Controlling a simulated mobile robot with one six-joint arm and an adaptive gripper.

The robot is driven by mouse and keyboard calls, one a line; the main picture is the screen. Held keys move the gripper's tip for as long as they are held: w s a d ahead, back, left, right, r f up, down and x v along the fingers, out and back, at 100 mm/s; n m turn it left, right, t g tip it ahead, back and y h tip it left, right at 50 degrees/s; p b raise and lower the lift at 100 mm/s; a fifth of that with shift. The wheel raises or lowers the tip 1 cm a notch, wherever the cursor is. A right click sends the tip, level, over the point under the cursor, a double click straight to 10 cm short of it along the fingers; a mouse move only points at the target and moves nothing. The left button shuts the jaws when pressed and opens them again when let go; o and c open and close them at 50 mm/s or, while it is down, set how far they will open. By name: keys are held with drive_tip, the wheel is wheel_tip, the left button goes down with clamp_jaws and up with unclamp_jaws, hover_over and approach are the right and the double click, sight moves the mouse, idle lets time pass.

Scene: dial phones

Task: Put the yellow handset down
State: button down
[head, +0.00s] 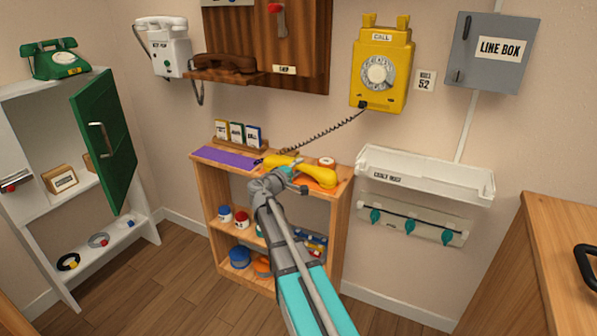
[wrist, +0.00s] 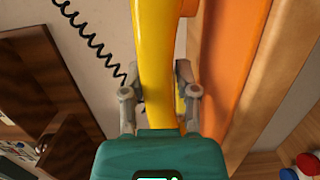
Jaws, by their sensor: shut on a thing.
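The yellow handset (head: 306,171) is at the top of the wooden shelf unit (head: 198,190). My gripper (head: 283,181) is shut on its middle; in the wrist view the fingers (wrist: 157,95) stand on both sides of the yellow grip (wrist: 154,50). An orange mat (head: 318,184) shows beneath and in front of the handset's right end; it also shows in the wrist view (wrist: 232,50). I cannot tell whether the handset touches it. A dark coiled cord runs from the handset's left end up to the yellow wall phone (head: 380,72), whose hooks are empty.
A purple mat (head: 222,157) lies on the shelf top's left, with cards in a stand (head: 240,143) behind it. A small round container (head: 326,163) stands near the handset. A white wall tray (head: 430,180) is to the right. A green cabinet door (head: 104,140) hangs open at left.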

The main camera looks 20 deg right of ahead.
drive_tip(key=c, duration=0.6)
unclamp_jaws()
drive_tip(key=shift+c, duration=0.2)
drive_tip(key=shift+a, duration=0.15)
drive_tip(key=v, duration=1.1)
drive_tip(key=shift+s+a, duration=0.2)
drive_tip(key=shift+a, duration=0.15)
